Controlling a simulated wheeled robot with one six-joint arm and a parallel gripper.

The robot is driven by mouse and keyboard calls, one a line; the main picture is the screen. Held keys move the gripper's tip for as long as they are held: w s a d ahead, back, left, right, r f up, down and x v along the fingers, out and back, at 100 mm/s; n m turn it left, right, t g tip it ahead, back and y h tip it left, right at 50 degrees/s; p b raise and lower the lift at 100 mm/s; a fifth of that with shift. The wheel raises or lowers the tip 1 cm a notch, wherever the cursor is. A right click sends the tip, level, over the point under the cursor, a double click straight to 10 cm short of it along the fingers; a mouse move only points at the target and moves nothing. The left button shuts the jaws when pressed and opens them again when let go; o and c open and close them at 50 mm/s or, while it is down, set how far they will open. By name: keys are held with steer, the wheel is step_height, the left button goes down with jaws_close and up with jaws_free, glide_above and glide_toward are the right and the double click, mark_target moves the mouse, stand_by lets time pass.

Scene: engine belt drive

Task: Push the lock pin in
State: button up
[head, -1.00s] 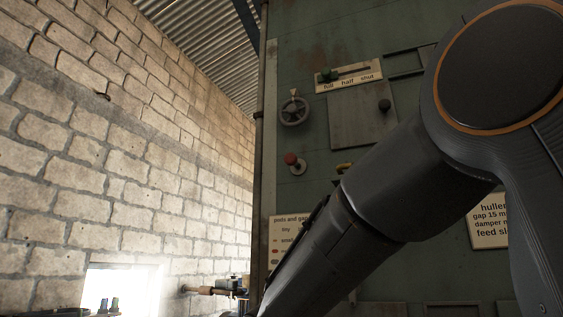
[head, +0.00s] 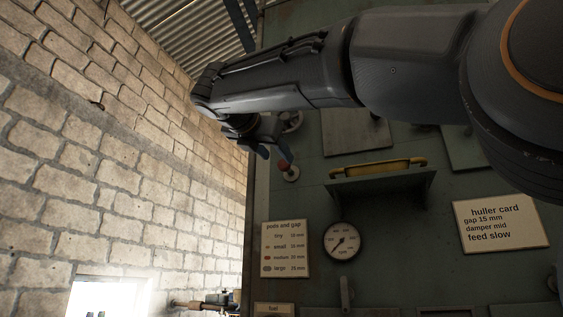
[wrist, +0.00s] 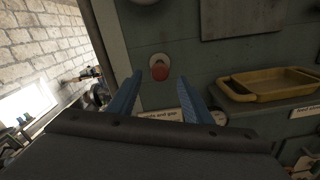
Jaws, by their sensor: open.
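The lock pin, as far as I can tell, is the red knob (head: 284,166) on a pale round plate on the green machine panel, below the handwheel in the head view. In the wrist view the red knob (wrist: 160,70) shows in the gap between my fingertips, ahead of them. My gripper (head: 272,152) has blue fingers and is open and empty, just in front of the panel by the knob. The fingers also show in the wrist view (wrist: 160,80). Whether they touch the knob I cannot tell. How far the pin stands out is unclear.
A yellow tray (wrist: 270,85) sits on a shelf right of the knob. A handwheel (head: 291,121) is just above, partly behind my arm. Below are a pods-and-gap card (head: 285,248) and a gauge (head: 341,241). A brick wall (head: 120,170) stands left.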

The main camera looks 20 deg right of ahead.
mark_target(282, 163)
steer(key=shift+p+x, duration=0.55)
steer(key=shift+x, duration=2)
jaws_close()
